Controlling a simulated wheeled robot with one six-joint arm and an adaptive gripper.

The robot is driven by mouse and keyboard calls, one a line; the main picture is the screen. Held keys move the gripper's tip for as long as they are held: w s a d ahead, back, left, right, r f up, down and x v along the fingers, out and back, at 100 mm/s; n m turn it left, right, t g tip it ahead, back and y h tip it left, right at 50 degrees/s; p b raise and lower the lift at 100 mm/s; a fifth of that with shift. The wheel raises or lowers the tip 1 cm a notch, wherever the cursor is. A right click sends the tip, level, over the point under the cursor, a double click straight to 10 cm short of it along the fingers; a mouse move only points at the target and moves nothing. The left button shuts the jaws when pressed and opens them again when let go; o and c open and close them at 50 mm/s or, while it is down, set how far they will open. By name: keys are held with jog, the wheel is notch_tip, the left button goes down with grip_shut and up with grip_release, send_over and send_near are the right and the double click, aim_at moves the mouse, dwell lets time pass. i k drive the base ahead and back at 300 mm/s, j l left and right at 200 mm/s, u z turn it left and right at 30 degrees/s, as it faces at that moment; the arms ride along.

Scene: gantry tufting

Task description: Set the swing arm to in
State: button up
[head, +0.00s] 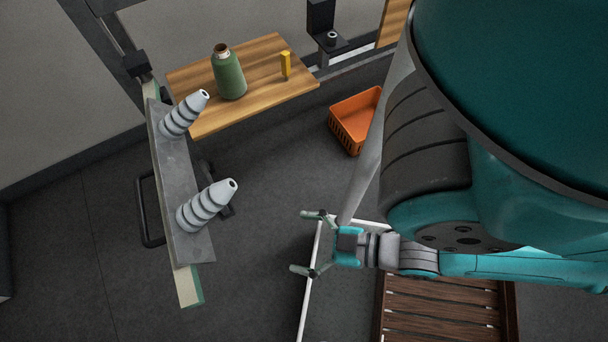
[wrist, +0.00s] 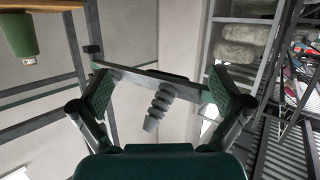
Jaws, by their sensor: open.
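The swing arm looks to be the long narrow bar (head: 188,287) at the left of the head view, with a grey plate (head: 182,215) on it. Two grey ribbed cones (head: 207,204) stand on the plate. A black loop handle (head: 147,212) shows at its left side. My gripper (head: 305,242) is open and empty, to the right of the bar's near end and apart from it. In the wrist view the bar (wrist: 150,79) and a cone (wrist: 159,108) show between the spread fingers, some distance beyond them. The bar's pivot is not clear.
A wooden shelf (head: 190,117) behind the bar holds a green bottle-like spool (head: 229,73) and a yellow block (head: 286,65). An orange crate (head: 350,133) lies on the floor. A slatted wooden pallet (head: 440,311) is beneath my arm. Floor between gripper and bar looks clear.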

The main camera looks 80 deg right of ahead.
aim_at(185, 212)
jog(key=j+z, duration=0.25)
jog(key=z, duration=0.2)
jog(key=j+z, duration=0.55)
jog(key=z, duration=0.3)
jog(key=k+j, duration=0.1)
jog(key=j, duration=0.3)
jog(key=k+j+z, duration=0.15)
jog(key=j, duration=0.6)
jog(key=k+j+z, duration=0.15)
jog(key=j, duration=0.2)
jog(key=k+j, duration=0.15)
jog(key=j, duration=0.2)
jog(key=j+z, duration=0.25)
jog(key=j, duration=0.3)
jog(key=j+z, duration=0.3)
jog(key=j, duration=0.25)
